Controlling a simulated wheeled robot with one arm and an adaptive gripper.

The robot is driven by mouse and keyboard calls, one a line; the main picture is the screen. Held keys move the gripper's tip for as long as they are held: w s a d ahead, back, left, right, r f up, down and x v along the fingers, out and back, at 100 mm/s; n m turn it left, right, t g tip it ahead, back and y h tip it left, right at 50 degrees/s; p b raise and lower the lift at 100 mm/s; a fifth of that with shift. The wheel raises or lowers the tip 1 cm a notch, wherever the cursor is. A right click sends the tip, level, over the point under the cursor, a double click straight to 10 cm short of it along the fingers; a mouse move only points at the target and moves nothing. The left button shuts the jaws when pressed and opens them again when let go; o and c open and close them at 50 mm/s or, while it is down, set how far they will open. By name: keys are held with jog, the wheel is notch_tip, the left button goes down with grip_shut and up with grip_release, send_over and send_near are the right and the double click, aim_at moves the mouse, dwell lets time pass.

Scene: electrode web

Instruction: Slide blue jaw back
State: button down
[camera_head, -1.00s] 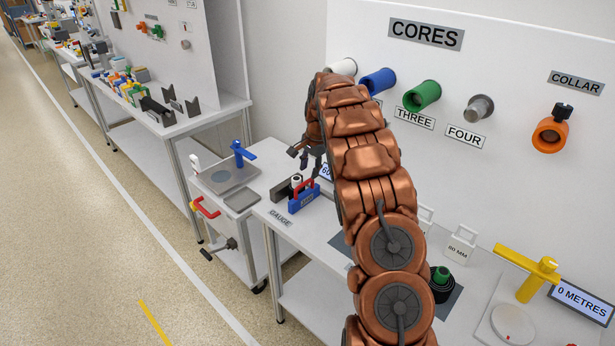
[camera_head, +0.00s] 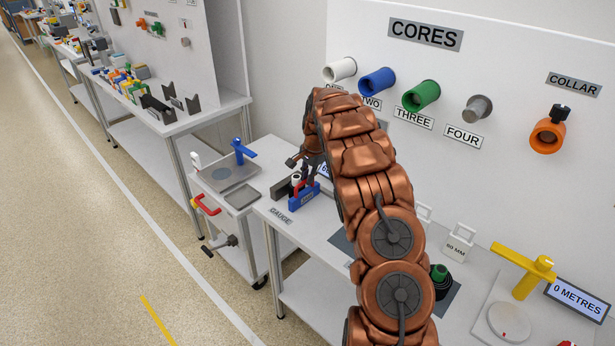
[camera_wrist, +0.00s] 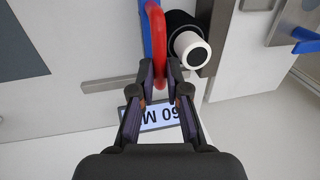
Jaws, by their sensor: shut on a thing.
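The blue jaw (camera_head: 303,197) stands on the gauge at the left end of the near table, and it also shows as a blue strip in the wrist view (camera_wrist: 146,30). Its red handle (camera_wrist: 157,38) runs down between the fingers of my gripper (camera_wrist: 168,75). My gripper is shut on the red handle. In the head view my gripper (camera_head: 304,172) is at the top of the blue jaw, and the handle is partly hidden. A white core with a black part (camera_wrist: 190,48) is close to the right of the handle in the wrist view.
A grey block (camera_wrist: 205,40) stands beyond the white core. A cart with a blue-handled post (camera_head: 240,152) stands to the left. Weights and a dark spool (camera_head: 440,282) are to the right.

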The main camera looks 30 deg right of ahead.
dwell(0.6)
jog(key=shift+s+d+b, duration=0.25)
jog(key=shift+s+b, duration=0.4)
jog(key=shift+s, duration=0.3)
jog(key=shift+s+d+b, duration=0.2)
jog(key=shift+s+b, duration=0.4)
jog(key=shift+s, duration=0.35)
jog(key=shift+s+d+b, duration=0.25)
jog(key=shift+s+b, duration=0.4)
jog(key=shift+s, duration=0.3)
jog(key=shift+f, duration=0.1)
jog(key=c, duration=1.2)
grip_release()
jog(key=shift+s, duration=0.15)
